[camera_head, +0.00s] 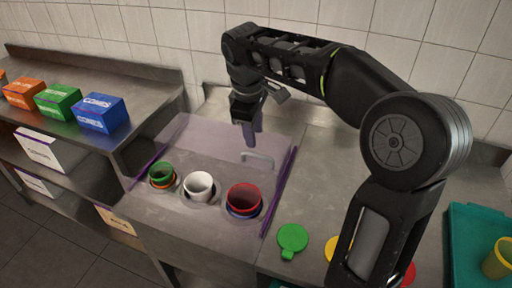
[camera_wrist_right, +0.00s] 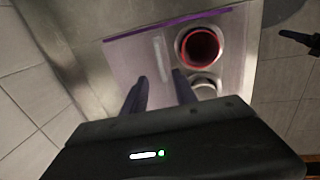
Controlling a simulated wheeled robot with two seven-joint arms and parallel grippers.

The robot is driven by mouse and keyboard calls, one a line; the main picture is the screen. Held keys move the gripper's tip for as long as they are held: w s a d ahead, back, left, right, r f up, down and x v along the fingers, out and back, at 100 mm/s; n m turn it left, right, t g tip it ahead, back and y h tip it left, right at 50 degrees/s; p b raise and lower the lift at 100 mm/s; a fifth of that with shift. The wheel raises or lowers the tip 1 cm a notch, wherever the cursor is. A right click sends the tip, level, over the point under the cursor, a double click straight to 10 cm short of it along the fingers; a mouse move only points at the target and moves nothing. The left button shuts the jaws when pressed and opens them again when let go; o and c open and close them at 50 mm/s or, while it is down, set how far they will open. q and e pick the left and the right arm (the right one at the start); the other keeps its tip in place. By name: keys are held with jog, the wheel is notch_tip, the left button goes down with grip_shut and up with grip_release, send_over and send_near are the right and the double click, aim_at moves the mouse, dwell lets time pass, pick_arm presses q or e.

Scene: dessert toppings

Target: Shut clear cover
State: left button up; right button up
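The clear cover (camera_head: 208,139) is a see-through, pinkish panel with purple side strips, over the steel counter behind the cups. Its pale bar handle (camera_head: 256,157) is near the right strip. In the right wrist view the cover (camera_wrist_right: 132,58) and handle (camera_wrist_right: 160,53) show ahead of the fingers. My right gripper (camera_head: 249,137) points down above and behind the handle, apart from it. In the right wrist view its two fingers (camera_wrist_right: 159,90) are apart with nothing between them. How far the cover reaches over the cups is hard to tell. My left gripper is not seen.
Green (camera_head: 162,173), white (camera_head: 198,186) and red (camera_head: 243,198) cups sit in counter holes. A green lid (camera_head: 292,240) lies right of them, near my right arm. Blue (camera_head: 101,113), green (camera_head: 58,102) and orange (camera_head: 24,93) boxes stand left. A teal tray (camera_head: 462,245) is at right.

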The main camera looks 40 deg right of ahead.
aim_at(256, 155)
jog(key=shift+w+d+f+p, duration=0.15)
jog(key=shift+d+f, duration=0.05)
jog(key=shift+f, duration=1.05)
jog(key=shift+w+d+f+p, duration=0.15)
jog(key=shift+d+f, duration=0.1)
jog(key=shift+f, duration=1.05)
jog(key=shift+w+d+f+p, duration=0.1)
jog(key=shift+w+d+f, duration=0.1)
jog(key=shift+f, duration=1.05)
jog(key=shift+c, duration=0.5)
grip_shut()
